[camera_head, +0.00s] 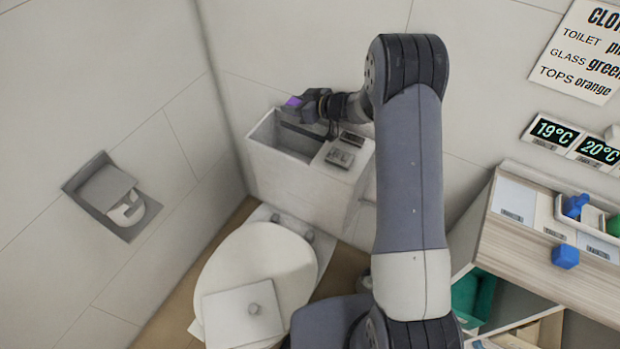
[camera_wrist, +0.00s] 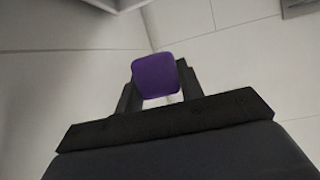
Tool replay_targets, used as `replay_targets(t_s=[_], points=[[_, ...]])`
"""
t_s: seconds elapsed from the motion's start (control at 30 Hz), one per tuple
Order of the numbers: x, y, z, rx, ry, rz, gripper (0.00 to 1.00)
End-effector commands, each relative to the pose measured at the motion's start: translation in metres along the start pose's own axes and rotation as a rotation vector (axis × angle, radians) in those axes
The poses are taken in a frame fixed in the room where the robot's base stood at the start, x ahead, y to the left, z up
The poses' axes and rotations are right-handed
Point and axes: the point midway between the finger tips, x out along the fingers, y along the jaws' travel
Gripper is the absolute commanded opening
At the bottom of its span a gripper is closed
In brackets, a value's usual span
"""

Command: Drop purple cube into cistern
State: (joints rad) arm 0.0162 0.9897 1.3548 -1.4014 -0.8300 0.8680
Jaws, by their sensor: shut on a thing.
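The purple cube (camera_wrist: 156,76) sits between the two dark fingers of my gripper (camera_wrist: 158,90) in the wrist view. In the head view the cube (camera_head: 293,102) shows as a small purple patch at the end of my gripper (camera_head: 300,110). The gripper is shut on it. The cistern (camera_head: 266,132) is a white open-topped box against the wall, behind the toilet. My gripper is over or near its open top at the back; the exact height is unclear. My arm hides part of the cistern's right side.
A toilet (camera_head: 257,262) with a square white plate on it stands in front of the cistern. A paper holder (camera_head: 111,196) is on the left wall. At right is a wooden-topped cart (camera_head: 547,265) with blue items. A sign (camera_head: 588,50) hangs above.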

Motion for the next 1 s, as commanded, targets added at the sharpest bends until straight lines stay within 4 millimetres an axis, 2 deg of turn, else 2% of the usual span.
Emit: replay_targets(t_s=[0.03,0.3,0.67,0.7,1.0], points=[[0.004,0.000,0.011,0.000,0.000,0.000,0.13],[0.015,0.000,0.035,0.000,0.000,0.000,0.13],[0.015,0.000,0.037,0.000,0.000,0.000,0.13],[0.015,0.000,0.037,0.000,0.000,0.000,0.38],[0.015,0.000,0.037,0.000,0.000,0.000,0.61]])
